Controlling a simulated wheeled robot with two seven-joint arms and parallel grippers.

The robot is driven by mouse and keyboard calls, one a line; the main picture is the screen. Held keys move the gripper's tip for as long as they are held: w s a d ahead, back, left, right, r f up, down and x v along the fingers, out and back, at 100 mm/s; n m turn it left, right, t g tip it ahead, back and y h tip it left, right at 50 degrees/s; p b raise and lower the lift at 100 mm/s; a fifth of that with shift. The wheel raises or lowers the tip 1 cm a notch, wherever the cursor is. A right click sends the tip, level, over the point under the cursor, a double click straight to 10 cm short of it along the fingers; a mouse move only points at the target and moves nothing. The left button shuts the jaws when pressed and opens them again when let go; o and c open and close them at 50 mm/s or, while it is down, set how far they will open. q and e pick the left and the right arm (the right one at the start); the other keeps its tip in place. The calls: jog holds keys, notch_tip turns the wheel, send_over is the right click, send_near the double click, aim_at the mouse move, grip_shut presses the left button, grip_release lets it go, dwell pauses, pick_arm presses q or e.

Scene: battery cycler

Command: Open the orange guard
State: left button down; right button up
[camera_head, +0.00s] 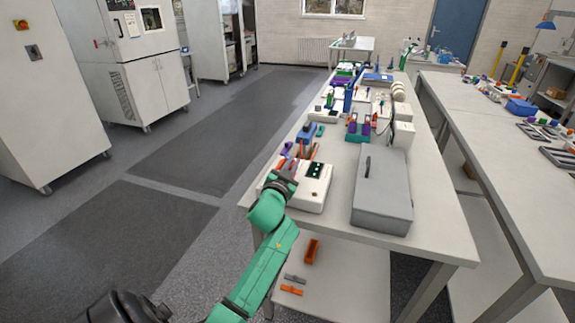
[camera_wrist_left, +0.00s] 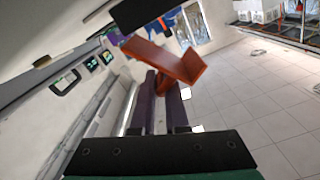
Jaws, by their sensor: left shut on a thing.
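The orange guard (camera_wrist_left: 170,62) is a bent orange plate in the upper middle of the left wrist view, tilted across the picture. It belongs to the white battery cycler (camera_head: 312,192) at the near left of the bench, whose small dark screens (camera_wrist_left: 93,63) show at the left of the wrist view. My left gripper (camera_head: 283,174) is at the left side of the cycler, shut on the orange guard. The arm and gripper hide part of the guard in the head view. How far the guard is swung I cannot tell. My right gripper is in no view.
A grey box with a handle (camera_head: 383,190) stands close to the right of the cycler. Several small tools and devices crowd the bench behind. Orange and grey parts (camera_head: 311,250) lie on the lower shelf. The floor left of the bench is clear.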

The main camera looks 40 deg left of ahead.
pick_arm(q)
jog(key=m, duration=0.1)
jog(key=d+m, duration=0.1)
jog(key=m, duration=0.1)
jog(key=d+m+b, duration=0.1)
jog(key=shift+w+d+f+m, duration=0.1)
jog(key=shift+w+f+m, duration=0.2)
jog(key=shift+w, duration=0.1)
jog(key=shift+w+d+f+m+b, duration=0.1)
jog(key=shift+d+f+m+b, duration=0.15)
jog(key=shift+m, duration=0.5)
jog(key=shift+w+d+f+m+b, duration=0.15)
jog(key=shift+d+m, duration=0.25)
jog(key=shift+m, duration=0.4)
jog(key=shift+w+d+f+m+b, duration=0.15)
jog(key=shift+d+m, duration=0.15)
jog(key=shift+m, duration=0.45)
jog(key=shift+r, duration=0.1)
jog(key=c, duration=0.9)
grip_release()
jog(key=shift+s, duration=0.1)
